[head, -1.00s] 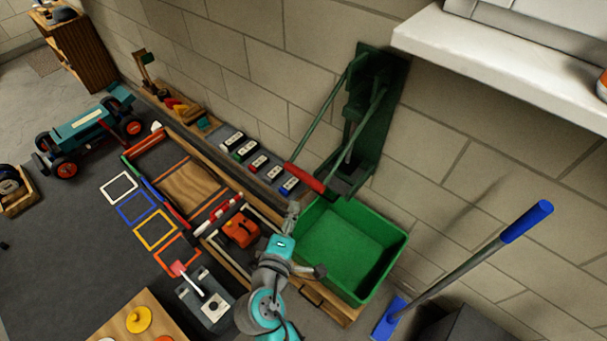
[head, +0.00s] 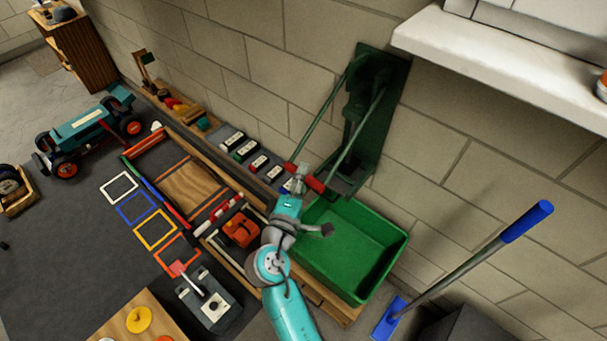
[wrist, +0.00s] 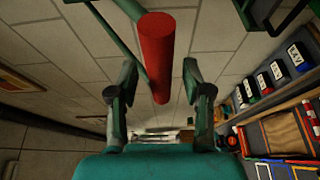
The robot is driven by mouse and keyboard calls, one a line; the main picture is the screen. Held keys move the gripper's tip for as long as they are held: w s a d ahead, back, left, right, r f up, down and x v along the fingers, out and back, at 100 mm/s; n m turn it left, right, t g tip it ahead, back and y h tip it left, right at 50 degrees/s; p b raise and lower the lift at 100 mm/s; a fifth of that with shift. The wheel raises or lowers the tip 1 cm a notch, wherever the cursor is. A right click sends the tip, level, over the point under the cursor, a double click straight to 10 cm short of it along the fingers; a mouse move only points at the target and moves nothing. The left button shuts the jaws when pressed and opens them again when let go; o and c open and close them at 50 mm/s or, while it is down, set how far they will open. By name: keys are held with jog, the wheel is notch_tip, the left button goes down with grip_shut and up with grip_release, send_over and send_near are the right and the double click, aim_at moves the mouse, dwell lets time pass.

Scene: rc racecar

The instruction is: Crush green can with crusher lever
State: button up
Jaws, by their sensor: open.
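The green can crusher (head: 382,115) is mounted on the block wall. Its two green lever arms slope down to a red handle bar (head: 315,185). My gripper (head: 298,180) is at the handle and covers its middle in the head view. In the wrist view my gripper (wrist: 160,75) is open, with the red handle (wrist: 158,50) between its two fingers and a gap on each side. I cannot tell how deep the handle sits between the fingers. I cannot make out a green can; the crusher's inside is dark.
A green bin (head: 350,245) stands below the crusher, right of my arm. A blue-handled pole (head: 475,260) leans at the right. A white shelf (head: 480,60) juts from the wall above. Small labelled boxes (head: 245,150) line the wall on the left.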

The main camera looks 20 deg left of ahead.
jog(key=shift+w, duration=0.6)
grip_shut()
